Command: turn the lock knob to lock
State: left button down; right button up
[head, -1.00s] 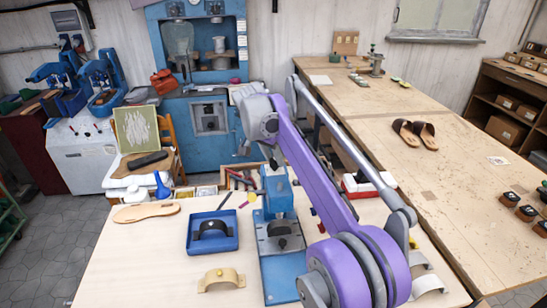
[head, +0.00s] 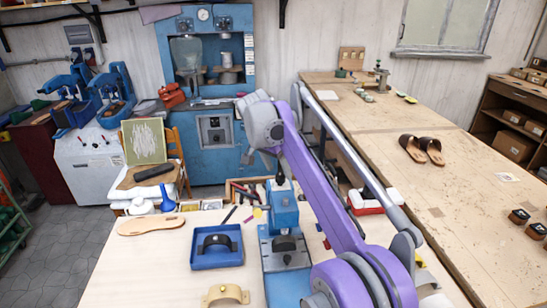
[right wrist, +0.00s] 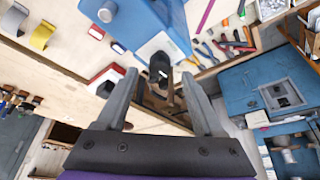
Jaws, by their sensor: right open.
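A small blue press (head: 284,215) stands on the near workbench. In the right wrist view its blue body (right wrist: 150,28) fills the top middle, with a dark knob-like part (right wrist: 160,66) at its end. My right gripper (right wrist: 160,74) is open, with one finger on each side of that dark part in the picture. It appears empty, and I cannot tell whether the fingers touch the part. In the head view my purple right arm reaches over the bench to the press's upper end, and the fingers are hard to make out. My left gripper is not in view.
A blue tray (head: 236,261) with a dark strap piece, a tan strap piece (head: 225,295) and a sole (head: 151,226) lie left of the press. A tool box (head: 243,183) is behind it. A red and white box (head: 366,205) stands to its right. Sandals (head: 421,149) lie on the right bench.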

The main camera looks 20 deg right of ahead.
jog(key=v, duration=0.8)
jog(key=shift+r, duration=0.3)
jog(key=shift+a, duration=0.1)
